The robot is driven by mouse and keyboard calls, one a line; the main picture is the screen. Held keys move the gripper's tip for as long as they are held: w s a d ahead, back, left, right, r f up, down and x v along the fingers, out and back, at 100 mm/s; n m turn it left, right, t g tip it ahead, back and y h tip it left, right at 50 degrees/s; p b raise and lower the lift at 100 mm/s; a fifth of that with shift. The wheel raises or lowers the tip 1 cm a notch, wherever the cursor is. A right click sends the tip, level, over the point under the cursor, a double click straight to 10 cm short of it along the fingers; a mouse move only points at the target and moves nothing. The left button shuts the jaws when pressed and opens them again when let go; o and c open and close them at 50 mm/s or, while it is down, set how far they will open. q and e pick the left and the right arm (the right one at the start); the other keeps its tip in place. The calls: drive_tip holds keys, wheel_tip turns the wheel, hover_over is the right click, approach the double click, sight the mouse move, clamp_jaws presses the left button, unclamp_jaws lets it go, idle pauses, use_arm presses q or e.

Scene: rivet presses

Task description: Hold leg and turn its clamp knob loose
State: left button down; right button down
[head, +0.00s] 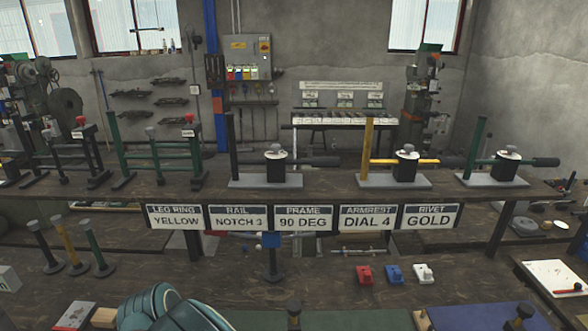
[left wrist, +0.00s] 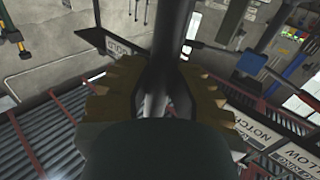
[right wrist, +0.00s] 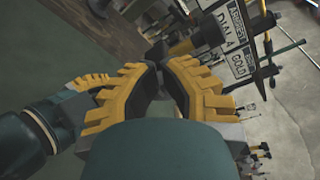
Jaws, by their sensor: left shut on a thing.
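My left gripper (left wrist: 155,95) is shut on a dark round leg (left wrist: 152,30), which runs up from between its fingers in the left wrist view. My right gripper (right wrist: 165,70) has its yellow fingertips close together by a small dark part; whether they grip it is not clear. My left gripper's yellow fingers (right wrist: 88,82) show just left of it in the right wrist view. No clamp knob can be made out clearly. In the head view only a teal part of my arm (head: 160,308) shows at the bottom, and both grippers are out of sight.
Black, yellow and green posts (head: 72,245) stand on the bench at left. A blue-topped stand (head: 271,242) is mid-bench. Red, blue and white small blocks (head: 394,273) sit right of it. Label signs (head: 303,217) hang below the rear shelf, which holds leg assemblies (head: 405,165).

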drive_tip(key=shift+a+f, duration=0.25)
drive_tip(key=shift+f, duration=0.2)
drive_tip(key=shift+s+f, duration=0.1)
drive_tip(key=shift+f, duration=0.25)
drive_tip(key=shift+a, duration=0.1)
drive_tip(key=s, duration=0.6)
drive_tip(key=shift+a, duration=0.2)
idle(0.6)
drive_tip(key=shift+s+r, duration=0.1)
drive_tip(key=shift+s, duration=0.05)
drive_tip(key=shift+w+d+r+m+g+h, duration=0.15)
drive_tip(key=shift+w+r+m+g+h, duration=0.25)
drive_tip(key=shift+w, duration=0.7)
drive_tip(key=shift+w+d+r+m+g+h, duration=0.1)
drive_tip(key=shift+w+r+m+g+h, duration=0.35)
drive_tip(key=shift+w, duration=0.6)
drive_tip(key=shift+w+d+r+m+g+h, duration=0.2)
drive_tip(key=shift+w+h, duration=0.35)
drive_tip(key=shift+w, duration=0.55)
